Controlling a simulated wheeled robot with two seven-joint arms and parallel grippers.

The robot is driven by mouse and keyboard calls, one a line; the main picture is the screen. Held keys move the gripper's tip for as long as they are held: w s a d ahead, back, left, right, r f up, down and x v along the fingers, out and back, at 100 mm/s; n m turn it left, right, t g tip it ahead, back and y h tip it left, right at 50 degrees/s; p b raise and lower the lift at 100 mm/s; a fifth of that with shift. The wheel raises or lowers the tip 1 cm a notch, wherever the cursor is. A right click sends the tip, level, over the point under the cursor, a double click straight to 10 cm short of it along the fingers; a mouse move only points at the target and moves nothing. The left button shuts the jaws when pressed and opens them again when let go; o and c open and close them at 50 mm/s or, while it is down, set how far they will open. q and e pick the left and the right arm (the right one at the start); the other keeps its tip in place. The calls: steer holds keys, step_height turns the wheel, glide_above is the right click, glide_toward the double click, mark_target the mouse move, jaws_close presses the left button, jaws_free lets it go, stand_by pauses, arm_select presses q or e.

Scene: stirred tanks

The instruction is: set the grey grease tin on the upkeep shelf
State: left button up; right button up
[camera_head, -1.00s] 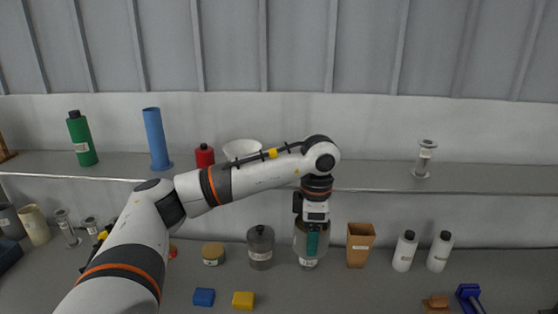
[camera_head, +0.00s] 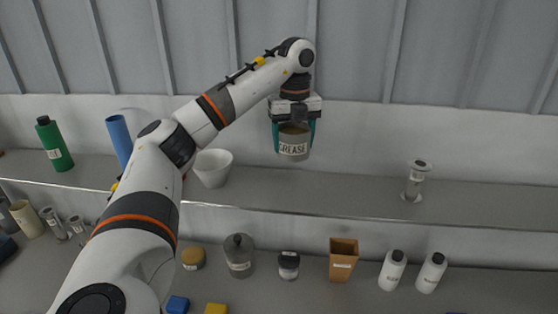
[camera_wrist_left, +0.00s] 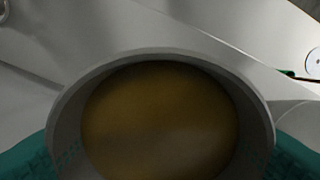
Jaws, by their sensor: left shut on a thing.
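The grey grease tin (camera_head: 293,150) is labelled GREASE and hangs upright between the teal fingers of my left gripper (camera_head: 294,140). The gripper is shut on it and holds it in front of the back wall, higher than the shelf (camera_head: 320,194) surface in the picture. In the left wrist view the open tin (camera_wrist_left: 262,120) fills the middle, with brown-yellow grease inside and a teal finger on each side. My right gripper is not in view.
On the shelf, a white bowl (camera_head: 212,168) stands left of the tin and a metal flanged piece (camera_head: 416,181) far to the right. The shelf between them looks bare. A green bottle (camera_head: 54,145) and blue cylinder (camera_head: 120,140) stand at left. Several containers stand on the bench below.

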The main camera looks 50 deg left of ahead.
mark_target(283, 157)
arm_select(q)
steer(key=s+f, duration=0.2)
steer(key=s, duration=0.1)
steer(key=shift+s+d+f, duration=0.1)
steer(key=shift+d+f, duration=0.05)
steer(key=shift+f+b, duration=0.3)
steer(key=shift+f, duration=0.65)
steer(key=shift+w+f, duration=0.35)
steer(key=shift+f, duration=0.3)
steer(key=shift+w+f, duration=0.35)
steer(key=shift+f, duration=0.25)
steer(key=shift+s+f+p, duration=0.25)
steer(key=shift+f+p, duration=0.15)
steer(key=shift+f, duration=0.4)
steer(key=shift+s+f, duration=0.1)
steer(key=shift+f, duration=0.35)
steer(key=o, duration=0.8)
steer(key=shift+o, duration=1.2)
steer(key=shift+r, duration=0.1)
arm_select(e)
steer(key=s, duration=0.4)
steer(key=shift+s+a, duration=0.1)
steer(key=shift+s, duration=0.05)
